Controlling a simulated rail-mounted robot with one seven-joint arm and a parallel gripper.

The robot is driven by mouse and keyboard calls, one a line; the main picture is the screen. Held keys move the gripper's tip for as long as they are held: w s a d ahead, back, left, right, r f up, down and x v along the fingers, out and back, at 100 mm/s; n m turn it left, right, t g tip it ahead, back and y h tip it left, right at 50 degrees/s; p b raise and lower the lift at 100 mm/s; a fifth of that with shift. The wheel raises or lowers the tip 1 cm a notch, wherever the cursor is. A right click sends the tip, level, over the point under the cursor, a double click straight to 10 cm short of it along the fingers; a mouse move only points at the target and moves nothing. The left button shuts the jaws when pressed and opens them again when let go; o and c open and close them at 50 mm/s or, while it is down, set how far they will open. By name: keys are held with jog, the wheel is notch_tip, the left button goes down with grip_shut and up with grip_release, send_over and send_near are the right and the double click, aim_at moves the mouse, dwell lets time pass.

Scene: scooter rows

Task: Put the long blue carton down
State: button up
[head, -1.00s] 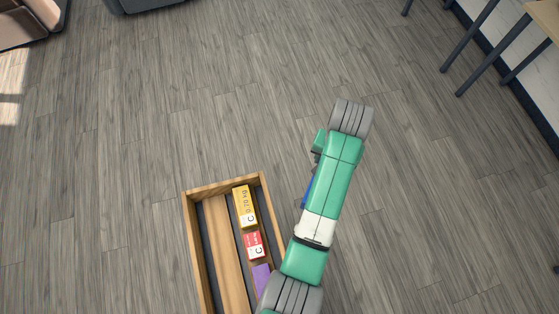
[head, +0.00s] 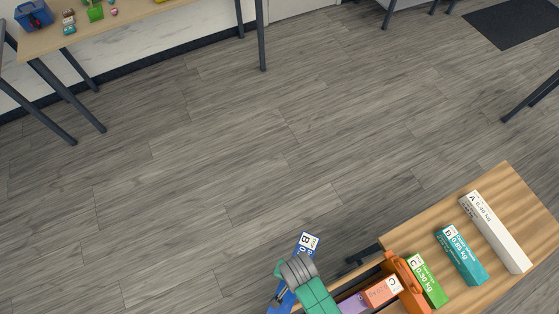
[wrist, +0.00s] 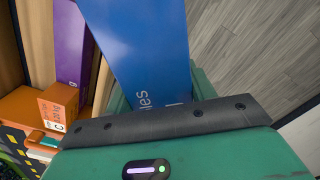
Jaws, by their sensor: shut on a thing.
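The long blue carton (head: 307,242) shows at the bottom centre of the head view, partly covered by my arm. Its end label shows a B. My gripper (head: 283,289) is shut on it. In the wrist view, the blue carton (wrist: 145,45) rises from between the green jaws, with its lower end hidden by my gripper. It is held beside a wooden-sided compartment with other cartons. I cannot tell whether its far end touches anything.
A wooden top (head: 520,205) at lower right bears white (head: 496,232), teal (head: 461,256) and green (head: 428,281) cartons. Orange (head: 381,291) and purple (head: 352,304) cartons lie beside them. A table (head: 110,28) with small items stands upper left. The middle floor is clear.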

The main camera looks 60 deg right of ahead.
jog(key=s+a+m+p, duration=0.1)
jog(key=s+a+m, duration=0.25)
jog(key=s, duration=0.55)
jog(key=s+a+m, duration=0.2)
jog(key=s+m, duration=0.2)
jog(key=s, duration=0.4)
notch_tip(320, 180, down, 9)
jog(key=shift+d+f+b, duration=0.1)
jog(key=shift+f+b, duration=0.1)
jog(key=shift+b, duration=0.45)
jog(key=shift+f, duration=0.1)
jog(key=o, duration=1.1)
notch_tip(320, 180, up, 12)
jog(key=shift+r+p, duration=0.15)
jog(key=shift+p, duration=0.85)
